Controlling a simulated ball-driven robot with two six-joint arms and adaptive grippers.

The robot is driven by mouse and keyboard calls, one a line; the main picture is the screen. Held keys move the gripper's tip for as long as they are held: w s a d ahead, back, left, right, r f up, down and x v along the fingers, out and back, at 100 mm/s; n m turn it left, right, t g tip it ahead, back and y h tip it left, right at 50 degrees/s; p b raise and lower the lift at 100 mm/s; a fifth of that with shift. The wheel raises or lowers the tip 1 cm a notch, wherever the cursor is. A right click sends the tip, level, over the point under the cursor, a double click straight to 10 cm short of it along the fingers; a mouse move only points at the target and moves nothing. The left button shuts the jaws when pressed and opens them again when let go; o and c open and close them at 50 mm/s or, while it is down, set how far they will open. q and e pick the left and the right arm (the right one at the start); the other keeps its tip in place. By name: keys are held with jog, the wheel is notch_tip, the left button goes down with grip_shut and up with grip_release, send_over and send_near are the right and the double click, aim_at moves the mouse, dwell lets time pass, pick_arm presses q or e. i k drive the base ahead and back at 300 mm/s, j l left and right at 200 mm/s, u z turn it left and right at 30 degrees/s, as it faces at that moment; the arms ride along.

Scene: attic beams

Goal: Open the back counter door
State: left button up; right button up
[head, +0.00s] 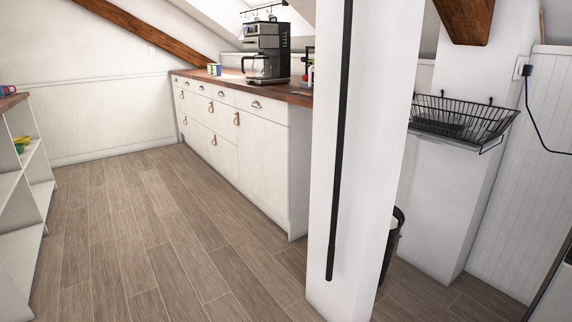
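A white counter (258,150) with a wooden top runs along the back wall, from the centre toward the upper left. Its front has a row of drawers with metal cup pulls and, below them, fronts with brown leather-like pulls (237,119). All the fronts look shut. I cannot tell which one is the back counter door. Neither of my grippers is in view.
A white post (375,110) with a black rod (341,140) stands close in front, hiding the counter's right side. A dark bin (391,244) stands behind it. White shelves (22,190) stand at left. A coffee machine (268,52) sits on the counter. The wooden floor (140,220) between is clear.

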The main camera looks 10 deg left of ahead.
aim_at(263, 144)
jog(key=i+j+u, duration=0.75)
jog(key=u, duration=0.15)
jog(key=i+j+u, duration=0.1)
jog(key=i+u, duration=0.45)
jog(key=i, duration=2.05)
jog(key=i+z, duration=0.1)
jog(key=i, duration=0.4)
jog(key=i+j+z, duration=0.1)
jog(key=i, duration=0.35)
jog(key=i+j, duration=0.15)
jog(key=i, duration=0.35)
jog(key=i+j+z, duration=0.15)
jog(key=i, duration=0.35)
jog(key=i+j+z, duration=0.15)
jog(key=i+z, duration=0.3)
jog(key=i+j+z, duration=0.25)
jog(key=z, duration=0.15)
jog(key=i+j+z, duration=0.25)
jog(key=z, duration=0.2)
jog(key=i+j+z, duration=0.2)
jog(key=j+z, duration=0.25)
jog(key=i+j+z, duration=0.15)
jog(key=j+z, duration=0.25)
jog(key=j, duration=0.15)
jog(key=j+z, duration=0.25)
jog(key=j, duration=0.3)
jog(key=j+z, duration=0.25)
jog(key=j, duration=0.35)
